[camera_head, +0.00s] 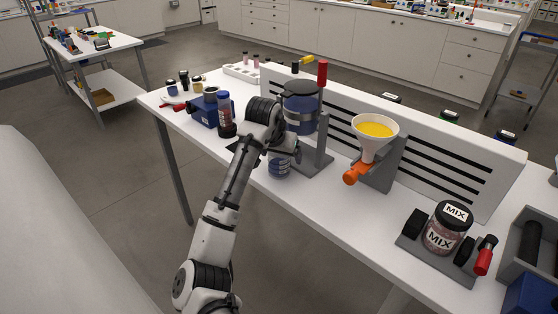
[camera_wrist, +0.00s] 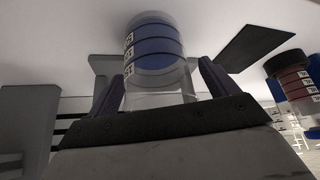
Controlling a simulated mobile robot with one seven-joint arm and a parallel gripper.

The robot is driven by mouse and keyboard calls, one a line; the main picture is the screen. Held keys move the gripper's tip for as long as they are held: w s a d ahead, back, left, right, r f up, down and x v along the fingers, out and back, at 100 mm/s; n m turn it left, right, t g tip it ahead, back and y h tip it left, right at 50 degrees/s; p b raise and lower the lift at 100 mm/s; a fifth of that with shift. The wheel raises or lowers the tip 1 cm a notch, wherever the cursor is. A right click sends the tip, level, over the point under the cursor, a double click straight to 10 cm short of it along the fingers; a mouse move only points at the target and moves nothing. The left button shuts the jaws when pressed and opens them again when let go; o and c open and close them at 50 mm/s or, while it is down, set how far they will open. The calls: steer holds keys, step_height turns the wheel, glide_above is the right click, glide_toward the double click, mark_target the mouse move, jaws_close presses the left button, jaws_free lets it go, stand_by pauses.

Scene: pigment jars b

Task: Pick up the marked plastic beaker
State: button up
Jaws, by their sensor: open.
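The marked plastic beaker (camera_head: 279,166) stands on the white table, with blue contents and pale markings on its side. It is below the grey stand and partly covered by my gripper (camera_head: 284,150). My gripper (camera_wrist: 161,78) is open there, with one finger on each side of the beaker's clear part. I cannot tell whether either finger touches it.
A grey stand with a blue tank (camera_head: 300,108) rises close behind the beaker. A funnel of yellow powder (camera_head: 374,136) with an orange handle is to the right. A MIX jar (camera_head: 442,232) is front right. Table between is clear.

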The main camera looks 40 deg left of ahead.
steer(key=c, duration=1.2)
steer(key=shift+s+r+b, duration=0.1)
steer(key=shift+r+b, duration=0.1)
steer(key=shift+b, duration=0.2)
